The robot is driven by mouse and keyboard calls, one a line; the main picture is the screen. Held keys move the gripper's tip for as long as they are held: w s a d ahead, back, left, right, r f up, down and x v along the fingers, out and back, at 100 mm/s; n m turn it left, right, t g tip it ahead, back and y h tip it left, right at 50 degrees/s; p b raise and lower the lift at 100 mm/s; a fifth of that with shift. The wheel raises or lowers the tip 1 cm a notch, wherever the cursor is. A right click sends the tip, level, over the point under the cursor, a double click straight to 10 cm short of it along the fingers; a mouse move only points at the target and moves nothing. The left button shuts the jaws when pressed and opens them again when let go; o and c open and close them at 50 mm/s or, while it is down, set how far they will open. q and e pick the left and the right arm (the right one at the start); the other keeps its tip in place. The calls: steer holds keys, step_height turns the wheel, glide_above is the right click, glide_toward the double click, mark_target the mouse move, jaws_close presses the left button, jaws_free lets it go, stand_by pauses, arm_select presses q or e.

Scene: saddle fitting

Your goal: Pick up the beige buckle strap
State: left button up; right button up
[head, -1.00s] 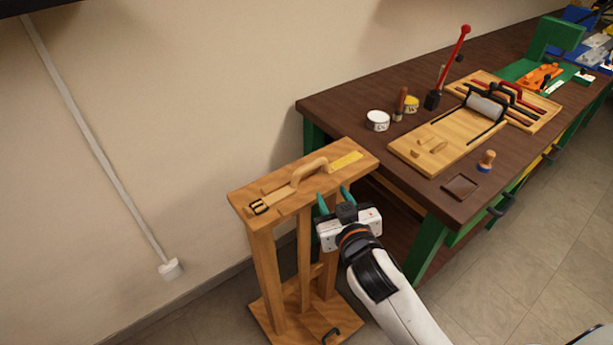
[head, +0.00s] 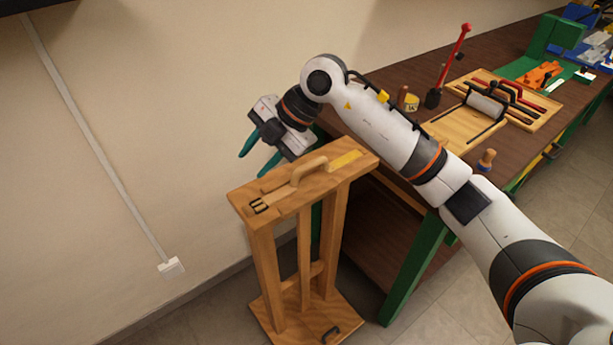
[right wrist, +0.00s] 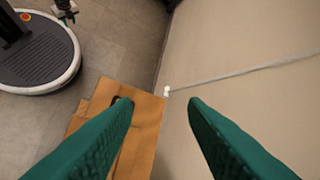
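The beige buckle strap (head: 283,196) lies along the top of a wooden stand. Its dark buckle (head: 258,207) is at the left end, and an arched loop rises at its right part. My right gripper (head: 257,157) is open and empty, above and behind the stand top, apart from the strap. In the right wrist view, its two teal fingers (right wrist: 160,104) are spread, and the left one hides most of the strap; a dark bit of the buckle (right wrist: 116,99) shows beside its tip. What looks like my left gripper (right wrist: 65,12) is small at the top edge there.
The wooden stand (head: 238,197) has a yellow patch (head: 345,160) on its top. A dark workbench (head: 400,223) with green legs stands to the right, carrying boards and tools. The wall is close behind the stand. The floor left of the stand is clear.

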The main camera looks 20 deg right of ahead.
mark_target(314, 161)
steer(key=w+d+r+m+h, duration=0.1)
steer(key=d+m+h, duration=0.15)
steer(key=d, duration=0.35)
steer(key=w+d+r+m+h, duration=0.2)
steer(key=d+h, duration=0.2)
steer(key=d, duration=0.2)
steer(key=f, duration=0.2)
steer(key=f+p, duration=0.1)
steer(key=f, duration=0.1)
steer(key=w+f, duration=0.1)
steer(key=f, duration=0.2)
steer(key=shift+a, duration=0.25)
steer(key=f, duration=0.1)
steer(key=f+p, duration=0.1)
steer(key=f, duration=0.1)
steer(key=f+p, duration=0.1)
steer(key=shift+w+d+f, duration=0.25)
steer(key=shift+d+f, duration=0.1)
steer(key=shift+f, duration=0.25)
jaws_close()
